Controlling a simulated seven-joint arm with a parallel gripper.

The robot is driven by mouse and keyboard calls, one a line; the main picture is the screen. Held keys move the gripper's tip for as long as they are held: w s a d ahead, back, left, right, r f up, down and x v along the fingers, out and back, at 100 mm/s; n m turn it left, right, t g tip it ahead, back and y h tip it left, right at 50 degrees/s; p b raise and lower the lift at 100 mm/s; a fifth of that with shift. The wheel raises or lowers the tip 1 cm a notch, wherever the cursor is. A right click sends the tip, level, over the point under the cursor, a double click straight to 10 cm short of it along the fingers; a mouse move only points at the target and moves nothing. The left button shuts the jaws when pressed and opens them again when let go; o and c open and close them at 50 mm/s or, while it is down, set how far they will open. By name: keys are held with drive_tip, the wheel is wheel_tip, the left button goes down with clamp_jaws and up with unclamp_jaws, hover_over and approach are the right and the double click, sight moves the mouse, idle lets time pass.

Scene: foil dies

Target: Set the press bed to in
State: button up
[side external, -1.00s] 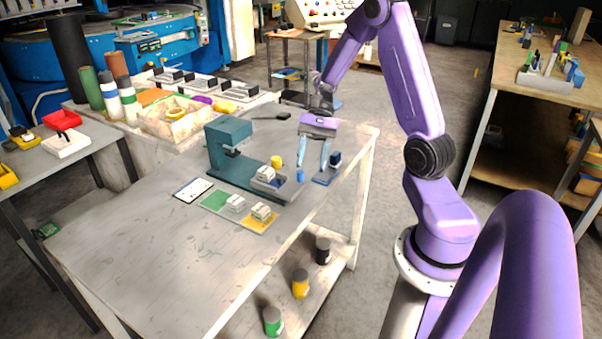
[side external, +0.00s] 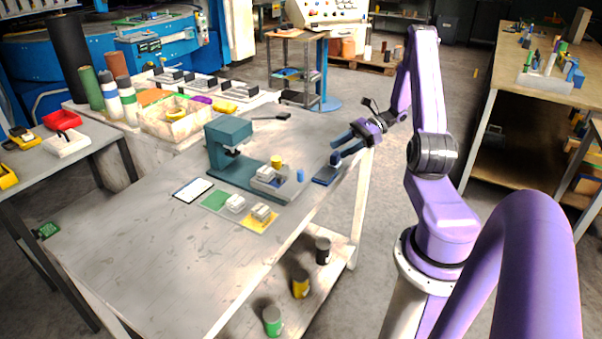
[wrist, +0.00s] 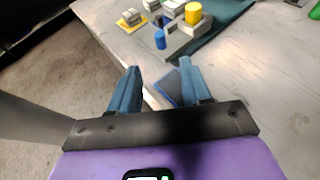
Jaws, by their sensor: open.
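The teal press (side external: 229,146) stands on the grey table. Its grey bed (side external: 291,190) lies out to the right of the press head, with a pale die block (side external: 265,173) on it. A blue knob (side external: 300,175) stands at the bed's right end; it also shows in the wrist view (wrist: 160,40). A yellow cylinder (side external: 276,162) stands behind the die. My gripper (side external: 340,149) is open and tilted, its fingers pointing left towards the press. It is over the table's right edge, apart from the knob. In the wrist view my open fingers (wrist: 155,78) hold nothing.
Green (side external: 215,200) and yellow (side external: 258,222) mats with pale dies lie in front of the press, beside a white card (side external: 193,190). The table's front left is clear.

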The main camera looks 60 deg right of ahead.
sight(300, 171)
drive_tip(key=x, duration=1.5)
drive_tip(key=shift+s, duration=0.1)
drive_tip(key=shift+c, duration=0.3)
clamp_jaws()
